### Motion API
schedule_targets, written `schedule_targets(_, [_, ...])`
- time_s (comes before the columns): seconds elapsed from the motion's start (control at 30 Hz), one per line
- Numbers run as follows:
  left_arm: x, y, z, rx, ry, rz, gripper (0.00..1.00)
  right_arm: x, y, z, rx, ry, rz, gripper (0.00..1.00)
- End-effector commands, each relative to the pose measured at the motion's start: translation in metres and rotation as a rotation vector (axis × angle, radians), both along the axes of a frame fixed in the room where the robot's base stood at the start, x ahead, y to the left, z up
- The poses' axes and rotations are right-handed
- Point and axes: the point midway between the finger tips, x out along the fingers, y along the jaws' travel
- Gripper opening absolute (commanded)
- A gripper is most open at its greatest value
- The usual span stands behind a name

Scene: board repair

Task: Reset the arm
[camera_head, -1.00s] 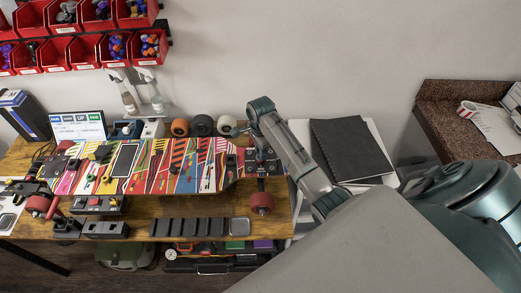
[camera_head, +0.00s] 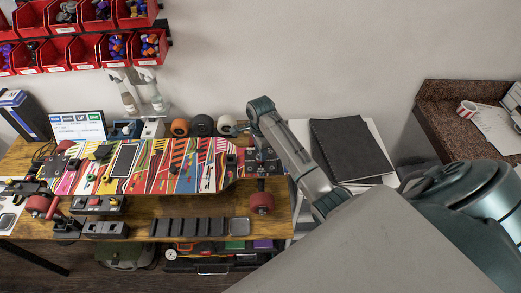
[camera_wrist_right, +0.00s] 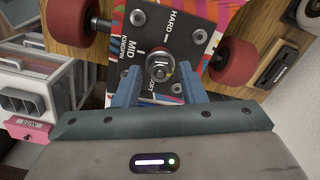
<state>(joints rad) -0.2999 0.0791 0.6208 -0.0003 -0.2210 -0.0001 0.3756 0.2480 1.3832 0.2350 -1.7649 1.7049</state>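My right arm comes in from the right in the head view, and its gripper (camera_head: 240,131) is small there, at the right end of the skateboard. In the right wrist view the two blue fingers of my right gripper (camera_wrist_right: 158,82) stand apart. A round metal kingpin nut (camera_wrist_right: 160,67) on the board's black truck plate (camera_wrist_right: 165,35) shows between and beyond the fingertips; whether they touch it I cannot tell. The colourful skateboard (camera_head: 160,172) lies across the wooden table (camera_head: 270,228). My left gripper is not in view.
Loose wheels (camera_head: 202,126) stand behind the board. A black notebook (camera_head: 350,150) lies on white sheets right of the table. A row of black blocks (camera_head: 187,227) lies in front of the board. Red bins (camera_head: 115,48) hang on the wall. A granite counter (camera_head: 452,125) stands at right.

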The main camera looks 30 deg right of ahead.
Motion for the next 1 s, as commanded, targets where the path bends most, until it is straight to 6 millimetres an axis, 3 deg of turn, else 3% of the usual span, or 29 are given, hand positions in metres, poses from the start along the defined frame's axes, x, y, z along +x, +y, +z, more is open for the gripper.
schedule_targets(1.0, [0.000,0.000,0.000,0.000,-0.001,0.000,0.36,0.001,0.000,0.070,0.000,-0.002,0.000,0.37])
